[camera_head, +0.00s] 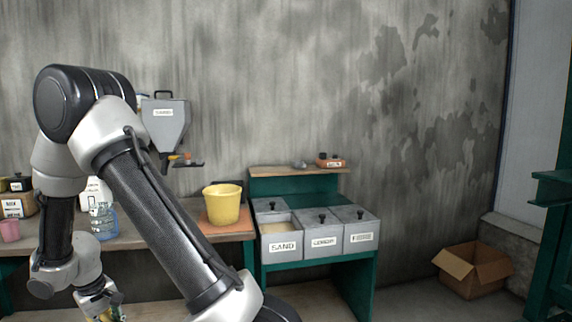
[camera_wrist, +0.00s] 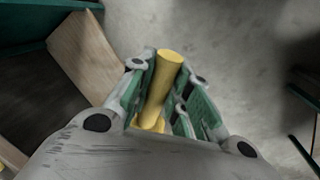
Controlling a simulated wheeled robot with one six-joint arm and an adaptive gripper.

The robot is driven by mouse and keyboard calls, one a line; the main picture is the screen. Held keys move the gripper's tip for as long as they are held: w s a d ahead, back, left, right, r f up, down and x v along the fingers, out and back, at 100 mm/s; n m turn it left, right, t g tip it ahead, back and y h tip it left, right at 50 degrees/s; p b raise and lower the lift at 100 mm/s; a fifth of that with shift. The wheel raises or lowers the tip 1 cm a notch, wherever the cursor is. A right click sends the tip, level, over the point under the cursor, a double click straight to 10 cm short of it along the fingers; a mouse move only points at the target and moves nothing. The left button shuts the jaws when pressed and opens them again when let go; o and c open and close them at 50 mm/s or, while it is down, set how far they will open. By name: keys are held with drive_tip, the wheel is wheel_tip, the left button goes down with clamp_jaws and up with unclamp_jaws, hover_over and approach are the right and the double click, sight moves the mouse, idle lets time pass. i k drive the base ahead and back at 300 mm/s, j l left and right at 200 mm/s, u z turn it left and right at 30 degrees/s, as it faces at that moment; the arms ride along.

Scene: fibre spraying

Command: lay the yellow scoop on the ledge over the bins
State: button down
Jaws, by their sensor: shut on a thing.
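My gripper (camera_head: 102,299) is low at the bottom left of the head view, in front of the workbench. In the wrist view my gripper (camera_wrist: 167,72) is shut on the yellow scoop (camera_wrist: 158,92), with its round handle between the green finger pads. The scoop's lower part is hidden behind the gripper body. A little yellow also shows at the bottom edge of the head view. The wooden ledge (camera_head: 270,172) runs above the grey bins, well to the right of my gripper. The sand bin (camera_head: 281,245) is open; the cement bin (camera_head: 323,241) and others have knobbed lids.
A small grey item (camera_head: 300,165) and an orange-brown block (camera_head: 330,162) sit on the ledge's right half; its left half is clear. A yellow bucket (camera_head: 222,205) stands on the bench (camera_head: 135,238). A grey hopper (camera_head: 165,122) hangs above. A cardboard box (camera_head: 472,270) is on the floor.

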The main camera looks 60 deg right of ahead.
sight(267, 206)
drive_tip(key=k+z, duration=0.1)
drive_tip(key=z, duration=0.3)
drive_tip(key=l+z, duration=0.15)
drive_tip(key=z, duration=0.3)
drive_tip(key=k+l+z, duration=0.1)
drive_tip(key=z, duration=0.3)
